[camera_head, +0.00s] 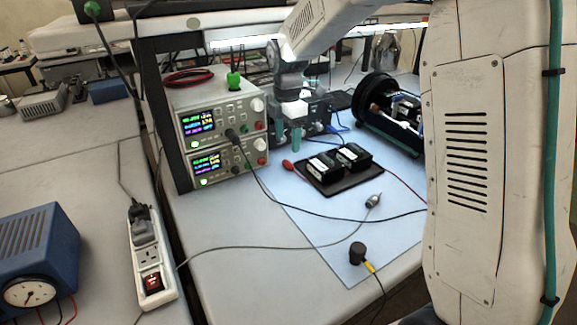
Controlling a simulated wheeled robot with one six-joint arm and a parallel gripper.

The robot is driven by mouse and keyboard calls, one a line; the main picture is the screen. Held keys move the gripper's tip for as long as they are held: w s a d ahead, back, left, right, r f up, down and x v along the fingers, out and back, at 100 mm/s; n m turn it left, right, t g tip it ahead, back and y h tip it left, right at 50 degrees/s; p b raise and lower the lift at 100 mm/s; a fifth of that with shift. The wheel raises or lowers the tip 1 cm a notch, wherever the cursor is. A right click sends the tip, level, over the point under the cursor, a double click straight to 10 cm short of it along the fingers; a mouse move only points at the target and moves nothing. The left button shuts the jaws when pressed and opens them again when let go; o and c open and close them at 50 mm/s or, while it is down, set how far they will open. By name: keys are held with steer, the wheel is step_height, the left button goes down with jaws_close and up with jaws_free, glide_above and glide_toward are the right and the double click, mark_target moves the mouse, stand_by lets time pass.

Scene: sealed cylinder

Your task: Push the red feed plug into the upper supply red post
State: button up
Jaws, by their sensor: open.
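The red feed plug (288,165) is a small red piece at the left edge of the dark tray, on the pale blue mat. The upper supply (215,120) has a lit display, and its red post (261,117) is at the right of its front, with nothing seen in it. A black plug (231,135) with a dark lead sits at its front. My gripper (289,137), with teal fingers, is open and appears empty. It is right of the supplies and, in the picture, above the red plug. Its exact height is hard to tell.
The lower supply (222,165) stands beneath the upper one. Two black battery-like blocks (338,160) sit on the dark tray (342,186). An open black cylinder (385,108) lies behind right. A grey connector (373,201) and black cap (357,254) lie on the mat (320,228) among loose cables.

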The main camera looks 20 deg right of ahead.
mark_target(289, 162)
steer(key=shift+f, duration=1.3)
step_height(289, 162, down, 5)
steer(key=shift+d+f, duration=0.1)
steer(key=shift+d, duration=0.05)
steer(key=c, duration=1.1)
